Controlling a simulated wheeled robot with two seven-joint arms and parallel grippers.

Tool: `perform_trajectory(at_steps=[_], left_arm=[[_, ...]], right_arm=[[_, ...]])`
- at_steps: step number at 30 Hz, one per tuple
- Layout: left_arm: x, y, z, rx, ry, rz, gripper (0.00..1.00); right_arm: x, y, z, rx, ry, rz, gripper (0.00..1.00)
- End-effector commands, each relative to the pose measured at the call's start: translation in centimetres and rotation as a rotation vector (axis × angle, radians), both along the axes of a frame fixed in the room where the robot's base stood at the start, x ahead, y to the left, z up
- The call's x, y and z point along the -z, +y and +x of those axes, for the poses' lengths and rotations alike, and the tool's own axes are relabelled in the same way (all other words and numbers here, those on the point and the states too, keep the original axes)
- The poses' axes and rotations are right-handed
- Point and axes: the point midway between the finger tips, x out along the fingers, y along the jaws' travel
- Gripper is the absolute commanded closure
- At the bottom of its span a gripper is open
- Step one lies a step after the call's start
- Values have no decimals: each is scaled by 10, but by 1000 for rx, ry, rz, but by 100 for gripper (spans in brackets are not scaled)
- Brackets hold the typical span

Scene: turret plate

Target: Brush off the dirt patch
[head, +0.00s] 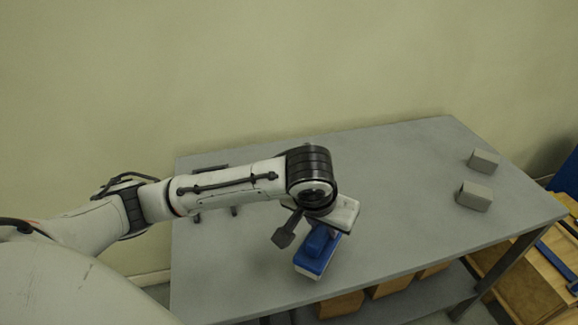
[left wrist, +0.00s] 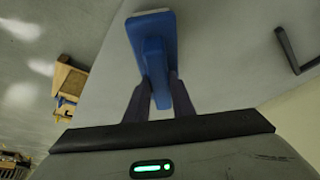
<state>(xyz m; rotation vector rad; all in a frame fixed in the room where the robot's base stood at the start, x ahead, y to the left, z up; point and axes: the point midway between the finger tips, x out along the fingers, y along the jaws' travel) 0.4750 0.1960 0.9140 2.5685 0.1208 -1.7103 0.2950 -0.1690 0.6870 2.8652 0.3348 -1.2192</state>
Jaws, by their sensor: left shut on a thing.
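A blue brush (head: 318,250) with a white underside is in my left gripper (head: 327,231), above the front middle of the grey table (head: 420,210). Whether the brush touches the tabletop, I cannot tell. In the left wrist view, the blue brush (left wrist: 152,40) sits between the two dark fingers of my left gripper (left wrist: 155,95), which are shut on its handle. I see no dirt patch in either view; my arm and the brush hide part of the tabletop. My right gripper is not in view.
Two small grey blocks, one farther back (head: 484,161) and one nearer (head: 474,197), stand at the table's right end. Dark thin parts (head: 210,168) show behind my arm. Cardboard boxes (head: 340,304) sit under the table. The tabletop between brush and blocks is clear.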

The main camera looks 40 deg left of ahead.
Motion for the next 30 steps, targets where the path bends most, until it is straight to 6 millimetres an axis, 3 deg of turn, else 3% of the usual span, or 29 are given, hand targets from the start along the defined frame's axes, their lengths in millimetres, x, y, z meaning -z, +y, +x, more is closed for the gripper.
perform_trajectory(at_steps=[18, 30], left_arm=[[-52, -8, 3, 18, 0, 0, 99], [-56, -8, 3, 19, 2, 0, 99]], right_arm=[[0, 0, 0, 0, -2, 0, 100], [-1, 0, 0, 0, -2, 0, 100]])
